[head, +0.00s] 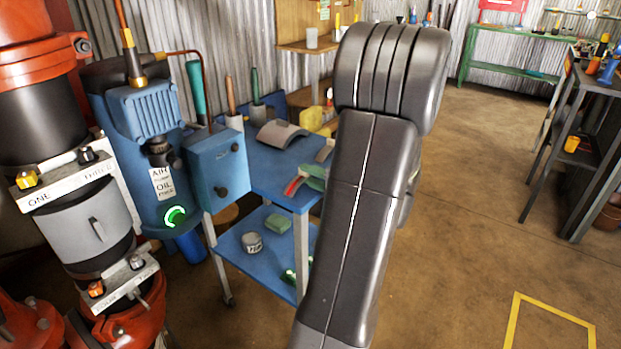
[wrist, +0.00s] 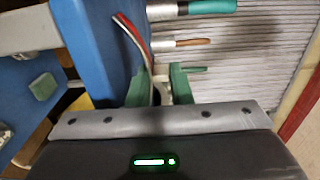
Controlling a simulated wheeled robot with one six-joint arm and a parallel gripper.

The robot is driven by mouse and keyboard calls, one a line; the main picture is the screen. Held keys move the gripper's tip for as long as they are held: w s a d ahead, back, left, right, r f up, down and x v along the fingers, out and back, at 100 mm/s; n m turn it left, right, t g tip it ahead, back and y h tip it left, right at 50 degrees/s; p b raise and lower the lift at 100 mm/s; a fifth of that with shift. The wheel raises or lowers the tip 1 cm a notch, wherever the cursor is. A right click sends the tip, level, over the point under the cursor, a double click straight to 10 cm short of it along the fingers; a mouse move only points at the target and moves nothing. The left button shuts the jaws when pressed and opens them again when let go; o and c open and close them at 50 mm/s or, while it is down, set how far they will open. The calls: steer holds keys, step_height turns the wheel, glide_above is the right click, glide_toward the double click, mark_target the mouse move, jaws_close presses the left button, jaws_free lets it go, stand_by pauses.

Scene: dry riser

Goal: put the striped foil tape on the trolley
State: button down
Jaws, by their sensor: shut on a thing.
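My gripper (wrist: 161,88) has its two green fingers shut on a pale curved thing (wrist: 160,91). In the head view my dark arm hides most of the gripper. The trolley (head: 282,176) is blue with an upper top and a lower shelf (head: 236,266); its blue edge also shows in the wrist view (wrist: 85,35), left of the fingers. A grey roll with dark marks (head: 252,243) lies on the lower shelf.
A green block (head: 278,223) lies beside the roll; it also shows in the wrist view (wrist: 43,87). A curved grey piece (head: 282,134) and handled tools (head: 255,95) crowd the trolley top. A blue pump unit (head: 145,125) stands close left.

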steer(key=shift+f, duration=0.2)
steer(key=c, duration=1.6)
jaws_free()
steer(key=shift+r, duration=0.1)
steer(key=shift+r, duration=0.2)
steer(key=v, duration=1.2)
steer(key=shift+f+p, duration=0.1)
steer(key=shift+p, duration=0.3)
